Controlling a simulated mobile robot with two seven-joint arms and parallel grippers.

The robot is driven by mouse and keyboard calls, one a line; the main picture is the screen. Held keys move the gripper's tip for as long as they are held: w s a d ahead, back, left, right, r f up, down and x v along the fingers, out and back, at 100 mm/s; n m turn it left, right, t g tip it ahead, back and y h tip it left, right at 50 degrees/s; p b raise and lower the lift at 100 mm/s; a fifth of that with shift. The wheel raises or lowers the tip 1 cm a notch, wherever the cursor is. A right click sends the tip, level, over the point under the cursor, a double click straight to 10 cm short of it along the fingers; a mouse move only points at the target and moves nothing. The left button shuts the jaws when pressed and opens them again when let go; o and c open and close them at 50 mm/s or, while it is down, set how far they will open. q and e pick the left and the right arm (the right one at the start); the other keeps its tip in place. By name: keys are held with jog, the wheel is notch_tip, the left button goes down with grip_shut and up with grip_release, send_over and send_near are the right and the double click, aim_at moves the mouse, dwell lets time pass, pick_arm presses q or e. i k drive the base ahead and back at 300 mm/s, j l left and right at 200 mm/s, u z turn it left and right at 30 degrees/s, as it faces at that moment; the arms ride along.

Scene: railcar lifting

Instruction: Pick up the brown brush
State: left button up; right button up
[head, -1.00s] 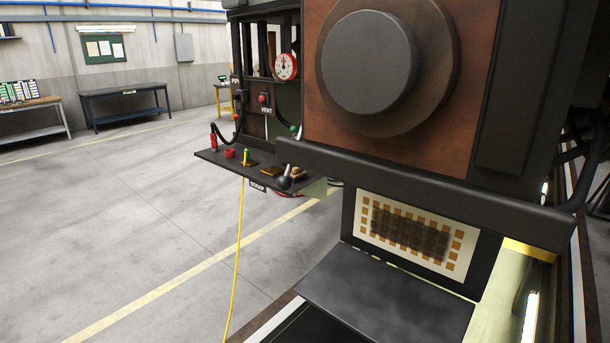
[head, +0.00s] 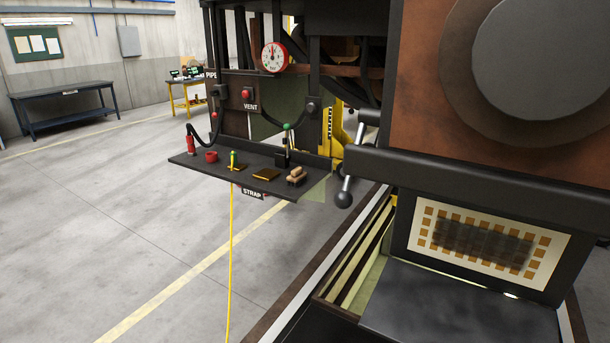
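The brown brush (head: 296,176) appears to be the small tan-brown piece near the right end of the dark shelf (head: 213,168). It is small in the head view, so its bristles cannot be made out. Neither of my grippers shows in the head view.
The shelf also holds a red cup (head: 211,156), a flat yellow-brown piece (head: 265,175) and a green-topped piece (head: 233,158) with a yellow line hanging down. Open floor (head: 120,220) lies to the left.

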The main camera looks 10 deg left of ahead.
aim_at(296, 177)
jog(key=i+j+z, duration=0.15)
jog(key=j, duration=0.2)
jog(key=i+j+z, duration=0.15)
jog(key=j, duration=0.25)
jog(key=i+j+z, duration=0.2)
jog(key=j, duration=0.2)
jog(key=i+j+z, duration=0.15)
jog(key=j, duration=0.25)
jog(key=j+z, duration=0.15)
jog(key=j, duration=0.25)
jog(key=i+j, duration=0.05)
